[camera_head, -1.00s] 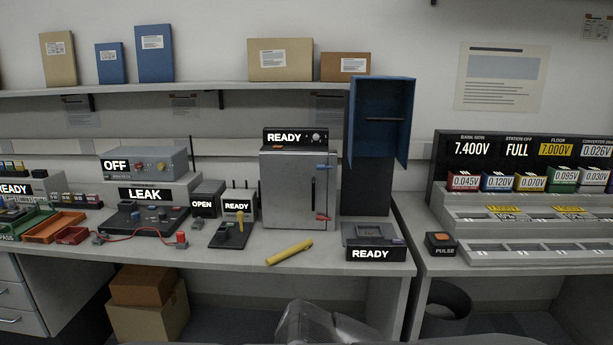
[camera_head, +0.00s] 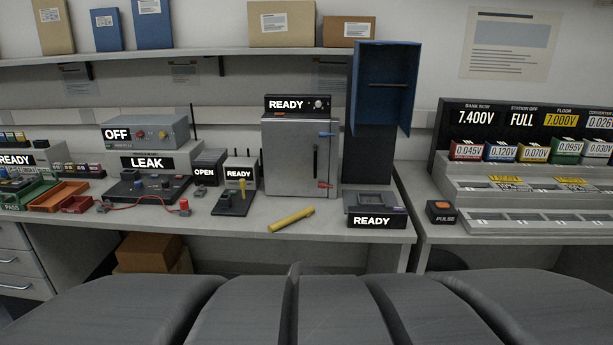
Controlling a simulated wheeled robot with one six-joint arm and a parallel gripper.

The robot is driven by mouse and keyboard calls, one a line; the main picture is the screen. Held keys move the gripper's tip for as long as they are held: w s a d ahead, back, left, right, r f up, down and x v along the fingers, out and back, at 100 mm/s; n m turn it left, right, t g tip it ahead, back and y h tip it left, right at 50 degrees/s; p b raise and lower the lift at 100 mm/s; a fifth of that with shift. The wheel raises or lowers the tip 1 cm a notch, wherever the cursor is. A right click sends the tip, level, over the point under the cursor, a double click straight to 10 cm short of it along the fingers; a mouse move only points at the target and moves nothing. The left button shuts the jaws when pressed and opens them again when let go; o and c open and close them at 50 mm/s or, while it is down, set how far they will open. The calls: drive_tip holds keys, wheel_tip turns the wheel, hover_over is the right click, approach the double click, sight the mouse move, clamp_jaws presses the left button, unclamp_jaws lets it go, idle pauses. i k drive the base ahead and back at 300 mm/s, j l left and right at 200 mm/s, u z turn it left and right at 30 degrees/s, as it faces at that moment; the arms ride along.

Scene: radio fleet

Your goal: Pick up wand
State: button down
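A yellow stick, which looks like the wand (camera_head: 291,220), lies flat on the grey bench (camera_head: 330,233) near its front edge. It is slanted, its right end farther back. It lies in front of the grey cabinet and left of the low READY box, with clear bench around it. Nothing touches it. My gripper cannot be made out in this view, so its hold cannot be seen.
A grey cabinet (camera_head: 295,158) stands behind the stick, and a dark READY box (camera_head: 375,208) to its right. Large dark grey shapes (camera_head: 340,310) fill the bottom, close to the camera.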

sight(306, 212)
drive_tip(key=i+j+u, duration=0.1)
drive_tip(key=i+u, duration=0.4)
drive_tip(key=i+l+u, duration=0.15)
drive_tip(key=i+u, duration=0.3)
drive_tip(key=i, duration=0.1)
